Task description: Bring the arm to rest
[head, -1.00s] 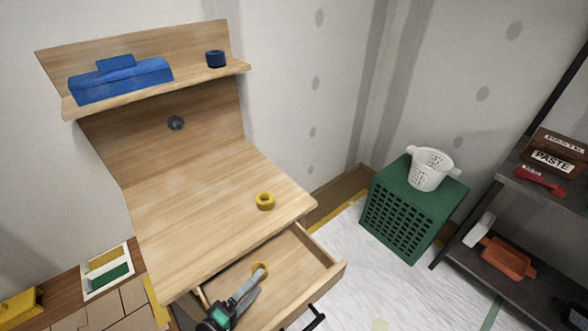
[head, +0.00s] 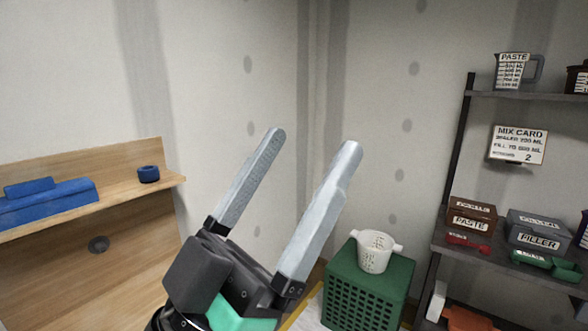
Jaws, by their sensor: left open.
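My left gripper (head: 308,160) is large in the middle of the head view. Its two long grey fingers point up and stand wide apart, with nothing between them. It is raised in the air, in front of the bare wall and between the wooden desk and the shelf rack. My right gripper is not in the frame.
The desk's upper shelf (head: 120,199) holds a blue toolbox (head: 45,203) and a blue ring (head: 148,174). A green crate (head: 366,287) with a white basket (head: 375,252) stands right of my gripper.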

